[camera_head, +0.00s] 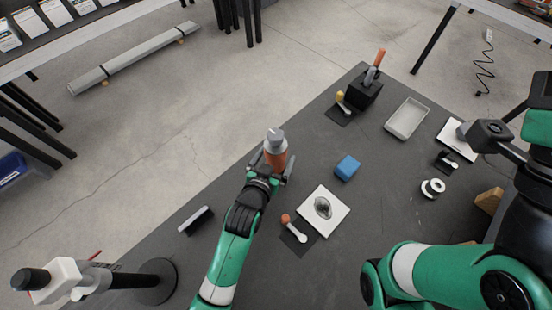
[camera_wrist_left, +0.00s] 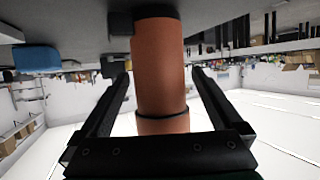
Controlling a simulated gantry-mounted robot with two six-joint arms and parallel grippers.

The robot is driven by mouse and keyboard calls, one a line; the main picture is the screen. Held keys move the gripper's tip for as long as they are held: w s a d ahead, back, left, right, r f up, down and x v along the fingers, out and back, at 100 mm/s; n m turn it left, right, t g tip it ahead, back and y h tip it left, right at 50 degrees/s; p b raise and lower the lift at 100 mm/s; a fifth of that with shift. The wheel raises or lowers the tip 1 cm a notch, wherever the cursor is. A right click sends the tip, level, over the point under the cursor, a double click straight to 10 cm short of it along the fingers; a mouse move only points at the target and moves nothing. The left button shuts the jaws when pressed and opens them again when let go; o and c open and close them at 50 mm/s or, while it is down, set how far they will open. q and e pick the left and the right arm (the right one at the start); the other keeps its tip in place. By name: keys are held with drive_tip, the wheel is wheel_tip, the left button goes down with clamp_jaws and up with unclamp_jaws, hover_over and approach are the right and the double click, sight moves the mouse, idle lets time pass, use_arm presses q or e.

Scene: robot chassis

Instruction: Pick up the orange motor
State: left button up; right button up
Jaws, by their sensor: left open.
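The orange motor (camera_head: 275,158) stands near the left edge of the dark table in the head view, with a grey top. In the left wrist view the orange motor (camera_wrist_left: 160,65) is a large orange cylinder between the two fingers. My left gripper (camera_head: 272,168) is open around the motor, one finger on each side. In the left wrist view my left gripper (camera_wrist_left: 160,95) shows gaps between its fingers and the motor. My right gripper (camera_head: 470,134) is at the right side of the table, over a white square; its jaw state is unclear.
A blue block (camera_head: 347,167) lies to the right of the motor, and a white square plate (camera_head: 336,201) lies in front of it. A grey tray (camera_head: 407,110) and a black holder (camera_head: 363,92) stand farther back. A dark brush-like item (camera_head: 197,219) lies at left.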

sight(276, 156)
use_arm(q)
clamp_jaws()
idle(0.4)
drive_tip(key=shift+r+p, duration=1.3)
drive_tip(key=shift+r, duration=0.85)
drive_tip(key=s+r+p, duration=0.2)
drive_tip(key=r, duration=0.1)
drive_tip(key=s+r+p, duration=0.2)
drive_tip(key=s+r, duration=0.1)
drive_tip(key=shift+s, duration=0.15)
drive_tip(key=s+r+p, duration=0.3)
drive_tip(key=s, duration=0.5)
drive_tip(key=shift+s+p, duration=0.3)
drive_tip(key=shift+s, duration=0.1)
